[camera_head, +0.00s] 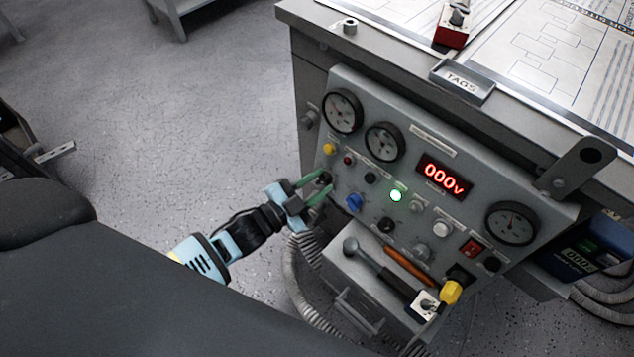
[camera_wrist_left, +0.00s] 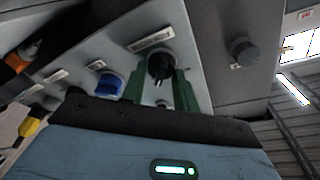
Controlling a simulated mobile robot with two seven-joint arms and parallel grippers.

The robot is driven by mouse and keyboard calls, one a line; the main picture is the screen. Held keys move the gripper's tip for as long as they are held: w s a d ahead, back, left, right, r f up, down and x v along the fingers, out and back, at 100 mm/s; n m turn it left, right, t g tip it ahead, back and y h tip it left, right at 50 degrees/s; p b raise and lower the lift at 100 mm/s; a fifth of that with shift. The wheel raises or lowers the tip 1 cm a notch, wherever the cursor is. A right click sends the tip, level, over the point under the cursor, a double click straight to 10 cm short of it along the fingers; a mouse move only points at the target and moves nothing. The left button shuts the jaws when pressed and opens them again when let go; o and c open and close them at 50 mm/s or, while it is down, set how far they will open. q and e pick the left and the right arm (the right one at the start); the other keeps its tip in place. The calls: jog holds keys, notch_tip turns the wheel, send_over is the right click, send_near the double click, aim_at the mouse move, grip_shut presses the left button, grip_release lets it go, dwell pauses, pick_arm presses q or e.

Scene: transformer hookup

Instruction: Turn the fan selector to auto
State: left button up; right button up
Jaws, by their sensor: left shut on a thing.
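The grey control panel (camera_head: 452,207) stands on the side of the bench. My left gripper (camera_head: 324,181) reaches it from the left, and its green fingers are shut on a black knob at the panel's left end. In the left wrist view the black knob (camera_wrist_left: 160,66) sits between the two fingertips of my left gripper (camera_wrist_left: 160,84), below a small label plate (camera_wrist_left: 151,38). The label is too small to read, so I cannot confirm that this is the fan selector or which position it points to. My right gripper is not in view.
A blue knob (camera_head: 354,203), a lit green lamp (camera_head: 396,196) and a red display (camera_head: 443,176) reading 000V are nearby on the panel. Gauges (camera_head: 342,112) line its top. A hammer (camera_head: 380,264) lies on the grey box below.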

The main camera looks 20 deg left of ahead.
pick_arm(q)
jog(key=n+t+y, duration=0.1)
jog(key=n, duration=0.3)
jog(key=shift+n+p, duration=0.35)
jog(key=shift+n, duration=0.05)
jog(key=shift+n+t+y+p, duration=0.3)
jog(key=shift+n+y, duration=0.3)
jog(key=shift+n, duration=1.6)
jog(key=o, duration=1)
jog(key=shift+s, duration=0.15)
jog(key=p+v, duration=0.1)
jog(key=v, duration=0.6)
jog(key=shift+s+a+f, duration=0.1)
jog(key=shift+s+a, duration=0.05)
jog(key=shift+s, duration=0.1)
